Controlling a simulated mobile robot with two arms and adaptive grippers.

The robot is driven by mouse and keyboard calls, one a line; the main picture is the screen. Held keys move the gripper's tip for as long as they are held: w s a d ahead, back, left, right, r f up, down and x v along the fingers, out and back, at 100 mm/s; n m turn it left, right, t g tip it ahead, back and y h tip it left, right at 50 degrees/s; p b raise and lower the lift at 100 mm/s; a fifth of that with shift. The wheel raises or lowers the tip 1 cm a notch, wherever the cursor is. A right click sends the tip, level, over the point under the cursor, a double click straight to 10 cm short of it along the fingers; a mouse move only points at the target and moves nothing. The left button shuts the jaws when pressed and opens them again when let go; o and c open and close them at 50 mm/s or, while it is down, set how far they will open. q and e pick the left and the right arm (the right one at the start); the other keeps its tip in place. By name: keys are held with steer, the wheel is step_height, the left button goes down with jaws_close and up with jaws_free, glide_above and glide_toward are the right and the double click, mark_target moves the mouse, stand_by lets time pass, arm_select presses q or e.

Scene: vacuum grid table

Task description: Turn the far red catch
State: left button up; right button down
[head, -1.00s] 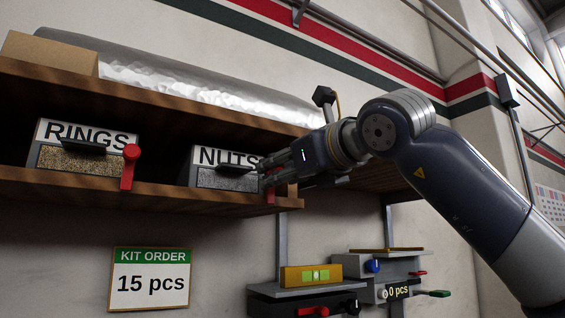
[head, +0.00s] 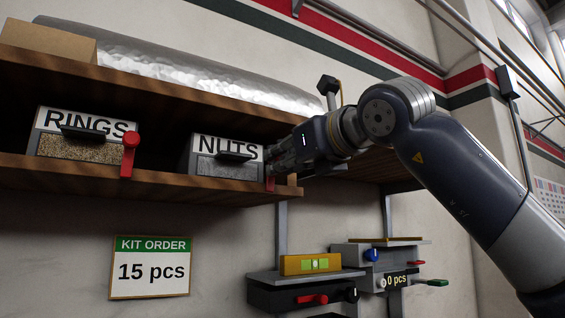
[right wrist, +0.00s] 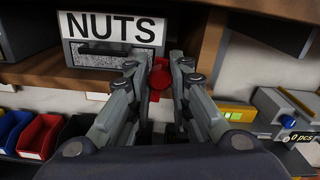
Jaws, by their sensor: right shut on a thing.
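A red catch (head: 270,184) sits on the shelf edge beside the NUTS bin (head: 228,155); my right gripper hides most of it in the head view. In the right wrist view the catch's round red hub (right wrist: 160,80) shows between the fingers of my right gripper (right wrist: 159,66), which is shut on it. Another red catch (head: 128,160) stands upright beside the RINGS bin (head: 82,145), apart from the gripper. In the head view my right gripper (head: 280,155) reaches in from the right. My left gripper is not in view.
The wooden shelf (head: 200,190) carries both bins, with a board and a foil-like roll (head: 180,70) above. Below hang a KIT ORDER sign (head: 151,268) reading 15 pcs and a device (head: 300,292) with a yellow level. Red and blue trays (right wrist: 40,135) lie lower left in the wrist view.

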steer(key=shift+w+d+f+m+b, duration=0.35)
steer(key=shift+d+f+m+b, duration=0.35)
steer(key=shift+m+b, duration=1.6)
steer(key=shift+w+d+f+m+b, duration=0.4)
steer(key=shift+f+m+b, duration=0.6)
steer(key=shift+m, duration=2.35)
steer(key=shift+w+d+f+m+b, duration=0.3)
steer(key=shift+d+f+m+b, duration=0.3)
steer(key=shift+m+b, duration=1.85)
steer(key=shift+r+m+p, duration=0.1)
steer(key=shift+m+p, duration=0.3)
steer(key=shift+m, duration=0.1)
steer(key=c, duration=1.5)
jaws_free()
steer(key=shift+o, duration=0.2)
steer(key=v, duration=1.2)
